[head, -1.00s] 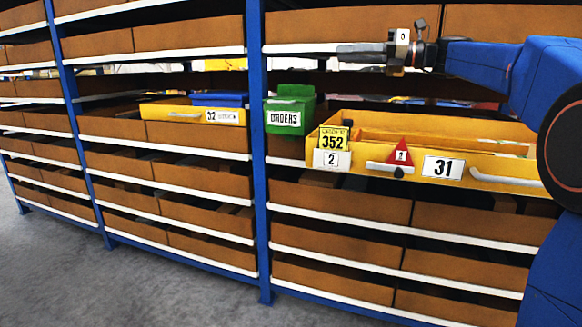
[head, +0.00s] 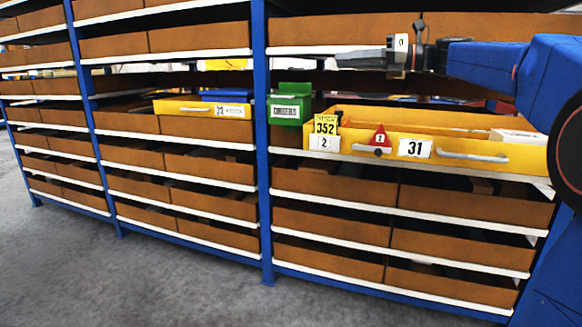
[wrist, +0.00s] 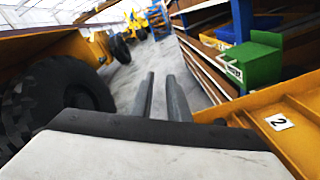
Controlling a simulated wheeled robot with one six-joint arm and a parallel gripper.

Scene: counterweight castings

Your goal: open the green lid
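A green box (head: 286,108) with a white label on its front stands on the shelf, just right of a blue upright in the head view. Its green top part (head: 296,89) sits at the upper back; I cannot tell whether this lid is fully down. The box also shows at the upper right of the wrist view (wrist: 250,66), with the green top part (wrist: 266,38) above it. My gripper (head: 345,55) points left, above and to the right of the box in the picture, apart from it.
Another yellow drawer (head: 190,108) and a blue bin (head: 225,96) lie left. A large black wheel (wrist: 55,98) is left in the wrist view.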

